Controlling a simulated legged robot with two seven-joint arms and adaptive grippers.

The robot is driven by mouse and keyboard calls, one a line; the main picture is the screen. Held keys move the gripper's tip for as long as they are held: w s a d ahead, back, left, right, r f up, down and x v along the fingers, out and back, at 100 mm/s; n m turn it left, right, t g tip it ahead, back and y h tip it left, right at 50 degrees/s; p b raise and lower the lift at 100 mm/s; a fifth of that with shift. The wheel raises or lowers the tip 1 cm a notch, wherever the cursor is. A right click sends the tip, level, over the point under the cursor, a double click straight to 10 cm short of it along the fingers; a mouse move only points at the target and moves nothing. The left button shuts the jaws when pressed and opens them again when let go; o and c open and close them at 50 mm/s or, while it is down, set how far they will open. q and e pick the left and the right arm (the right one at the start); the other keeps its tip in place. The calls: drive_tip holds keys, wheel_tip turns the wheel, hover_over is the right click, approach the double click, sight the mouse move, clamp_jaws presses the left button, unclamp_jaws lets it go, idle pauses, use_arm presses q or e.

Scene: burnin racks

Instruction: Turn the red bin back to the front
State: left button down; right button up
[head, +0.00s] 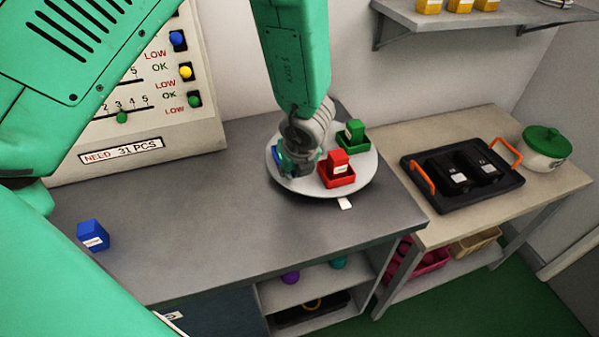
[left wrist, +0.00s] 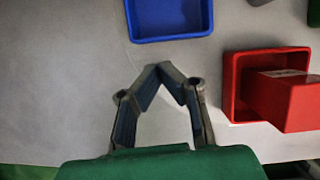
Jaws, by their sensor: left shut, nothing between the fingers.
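A round light-grey turntable (head: 355,187) stands on the grey bench. The red bin (head: 343,181) is at its front right, with a red block (head: 337,161) in it. A green bin (head: 357,143) is behind, and a blue bin (head: 277,168) is at the left, partly hidden by my left gripper (head: 290,166). In the left wrist view, my left gripper (left wrist: 173,72) is shut and empty over the plate, between the blue bin (left wrist: 170,36) and the red bin (left wrist: 234,92), apart from the red bin. Its fingertips are hard to see in the head view. My right gripper is not in view.
A small white tag (head: 345,204) lies in front of the turntable. A blue block (head: 93,236) stands on the bench at left. A panel (head: 150,110) stands behind. A black tray (head: 448,203) and a green-lidded pot (head: 546,148) are on the right table. The bench middle is clear.

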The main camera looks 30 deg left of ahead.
use_arm(q)
drive_tip(key=shift+w+a, duration=0.2)
drive_tip(key=shift+a, duration=0.3)
drive_tip(key=shift+d, duration=0.1)
drive_tip(key=shift+w+f+b, duration=0.1)
drive_tip(key=shift+w+b, duration=0.05)
drive_tip(key=shift+b, duration=0.2)
drive_tip(key=shift+w+a+m+b, duration=0.2)
drive_tip(key=shift+a+m+b, duration=0.3)
drive_tip(key=shift+a+b, duration=0.1)
drive_tip(key=shift+a, duration=0.3)
